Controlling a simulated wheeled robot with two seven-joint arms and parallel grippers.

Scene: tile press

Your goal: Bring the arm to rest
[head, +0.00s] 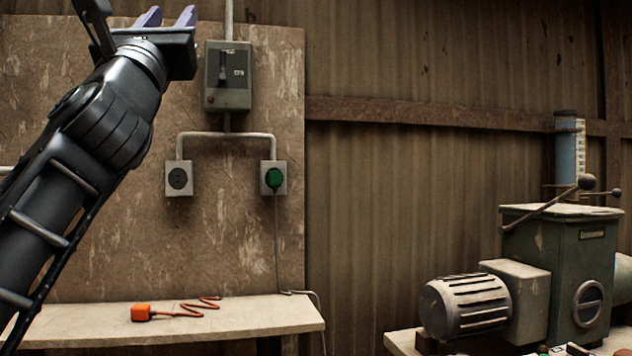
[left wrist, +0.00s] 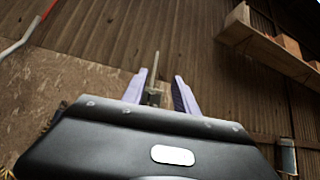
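My left arm comes up from the lower left in the head view. Its gripper (head: 167,17) is raised in front of the board, up and left of the grey switch box. The two purple fingers point up and stand apart. In the left wrist view the left gripper (left wrist: 158,92) is open with nothing between its fingers; the wall and a pipe show behind. My right gripper is not in either view.
A switch box (head: 228,76) and two sockets hang on the board, the right one holding a green plug (head: 274,178). An orange plug (head: 141,312) with a cord lies on the bench (head: 240,318). A green machine (head: 555,265) with a motor stands at right.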

